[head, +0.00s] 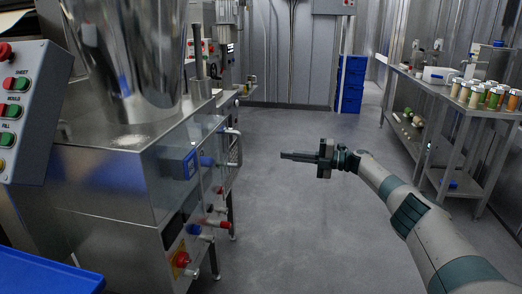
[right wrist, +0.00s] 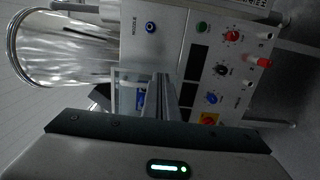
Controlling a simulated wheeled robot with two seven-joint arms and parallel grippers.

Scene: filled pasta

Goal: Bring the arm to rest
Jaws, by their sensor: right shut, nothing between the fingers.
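My right arm reaches in from the lower right of the head view, stretched out over the open floor. Its gripper (head: 283,156) points left toward the steel machine (head: 110,180), with a gap between them. The fingers are shut together and hold nothing. In the right wrist view the closed fingers (right wrist: 163,80) point at the machine's panel (right wrist: 228,65) of knobs and buttons, which appears turned on its side. My left gripper is not in view.
A control box with green and red buttons (head: 15,95) stands at the left. A blue tray (head: 45,272) is at the lower left. A steel table (head: 455,92) with several jars stands at the right. Blue crates (head: 351,84) are stacked at the back. The middle floor (head: 290,220) is clear.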

